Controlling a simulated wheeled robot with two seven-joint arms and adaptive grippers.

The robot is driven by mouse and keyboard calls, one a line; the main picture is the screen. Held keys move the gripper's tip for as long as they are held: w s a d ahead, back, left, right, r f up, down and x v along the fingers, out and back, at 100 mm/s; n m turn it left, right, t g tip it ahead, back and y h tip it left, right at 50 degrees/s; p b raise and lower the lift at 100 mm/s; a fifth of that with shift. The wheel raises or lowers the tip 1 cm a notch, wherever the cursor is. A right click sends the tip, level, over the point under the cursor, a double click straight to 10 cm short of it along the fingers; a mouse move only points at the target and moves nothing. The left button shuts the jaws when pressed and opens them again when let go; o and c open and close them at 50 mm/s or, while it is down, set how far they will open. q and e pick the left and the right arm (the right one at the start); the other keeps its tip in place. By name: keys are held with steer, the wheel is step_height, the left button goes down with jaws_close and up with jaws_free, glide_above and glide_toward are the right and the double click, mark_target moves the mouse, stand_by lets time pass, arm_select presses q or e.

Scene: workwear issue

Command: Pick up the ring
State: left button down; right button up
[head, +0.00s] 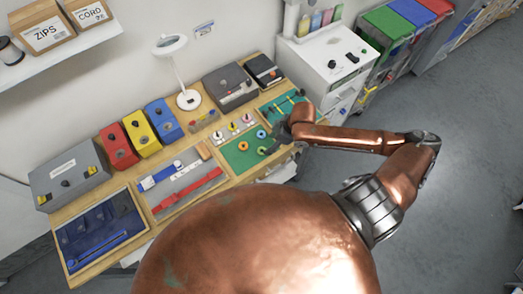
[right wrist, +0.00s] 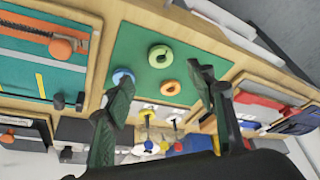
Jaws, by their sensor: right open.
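Three rings lie on a green mat (head: 235,160): a blue ring (head: 261,134), an orange ring (head: 243,146) and a green ring (head: 262,150). In the right wrist view the green ring (right wrist: 153,61) is farthest up, the blue ring (right wrist: 116,77) is at left and the orange ring (right wrist: 170,88) is below the green one. My right gripper (head: 279,139) is open and empty above the mat's right side. In the right wrist view its fingers (right wrist: 160,76) are apart, with the rings showing between or near their tips. My left gripper is not in view.
Small upright pegs (head: 232,127) stand behind the rings. A second green board (head: 283,106) with tools lies to the right. Red, yellow and blue bins (head: 140,132) line the table's back. A tray with a red strap (head: 187,190) lies left of the mat.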

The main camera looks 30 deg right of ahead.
mark_target(262, 152)
steer(key=x, duration=0.7)
steer(key=shift+s+f, duration=0.1)
steer(key=shift+f, duration=0.25)
steer(key=shift+c, duration=0.4)
steer(key=c, duration=0.7)
